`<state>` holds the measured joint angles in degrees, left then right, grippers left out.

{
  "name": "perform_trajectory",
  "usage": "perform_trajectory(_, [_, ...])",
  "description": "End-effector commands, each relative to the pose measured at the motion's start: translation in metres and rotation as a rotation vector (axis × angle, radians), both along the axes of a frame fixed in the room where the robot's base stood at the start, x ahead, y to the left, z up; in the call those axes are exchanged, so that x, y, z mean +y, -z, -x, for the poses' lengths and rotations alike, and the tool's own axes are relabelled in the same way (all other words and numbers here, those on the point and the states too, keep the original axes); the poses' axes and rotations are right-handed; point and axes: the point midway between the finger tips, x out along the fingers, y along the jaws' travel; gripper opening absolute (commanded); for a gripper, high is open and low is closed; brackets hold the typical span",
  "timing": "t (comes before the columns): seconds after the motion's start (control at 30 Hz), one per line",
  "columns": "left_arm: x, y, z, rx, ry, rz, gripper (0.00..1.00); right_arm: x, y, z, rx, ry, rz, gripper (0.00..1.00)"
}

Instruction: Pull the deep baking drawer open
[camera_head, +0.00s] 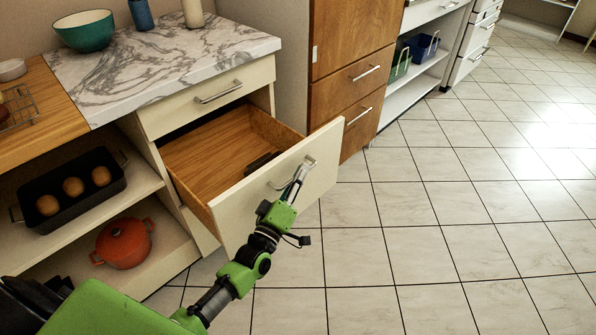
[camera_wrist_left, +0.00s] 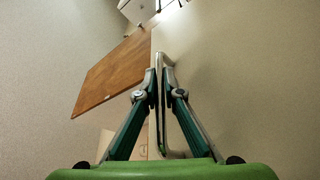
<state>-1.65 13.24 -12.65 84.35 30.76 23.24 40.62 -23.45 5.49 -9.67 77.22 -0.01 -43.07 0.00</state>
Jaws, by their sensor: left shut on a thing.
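The deep baking drawer (camera_head: 235,212) stands pulled well out from under the marble-topped counter in the head view. Its front is cream and its wooden inside (camera_head: 215,150) shows, with a small dark item (camera_head: 262,162) lying in it near the front. My left gripper (camera_head: 303,168) is at the right part of the drawer front and is shut on the drawer's bar handle (camera_head: 279,186). In the left wrist view the two fingers of the gripper (camera_wrist_left: 160,78) close around the metal handle (camera_wrist_left: 160,58). My right gripper is not in view.
A shallower drawer (camera_head: 170,108) above is shut. Left of it, open shelves hold a black tray of rolls (camera_head: 100,202) and an orange pot (camera_head: 123,243). A wooden cabinet (camera_head: 345,40) stands behind. The tiled floor (camera_head: 430,210) to the right is clear.

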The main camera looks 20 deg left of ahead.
Motion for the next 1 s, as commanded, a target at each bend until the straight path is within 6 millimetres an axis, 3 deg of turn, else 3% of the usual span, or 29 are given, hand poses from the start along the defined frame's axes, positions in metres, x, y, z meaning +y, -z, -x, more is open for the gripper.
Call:
perform_trajectory(0.2, [0.000, 0.002, 0.001, 0.005, 0.000, 0.001, 0.00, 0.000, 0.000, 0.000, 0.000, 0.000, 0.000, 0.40])
perform_trajectory(0.23, [0.000, 0.002, 0.001, 0.005, 0.000, 0.001, 0.15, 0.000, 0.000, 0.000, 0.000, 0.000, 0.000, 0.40])
perform_trajectory(0.63, [0.001, 0.003, 0.005, 0.003, 0.000, 0.001, 0.15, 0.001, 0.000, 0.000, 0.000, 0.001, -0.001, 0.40])
perform_trajectory(0.77, [0.002, 0.007, 0.022, 0.004, 0.000, 0.001, 0.15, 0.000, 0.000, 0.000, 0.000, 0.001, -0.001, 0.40])
perform_trajectory(1.0, [0.005, 0.018, 0.072, 0.006, 0.000, 0.001, 0.15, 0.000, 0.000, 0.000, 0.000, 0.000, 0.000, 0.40])
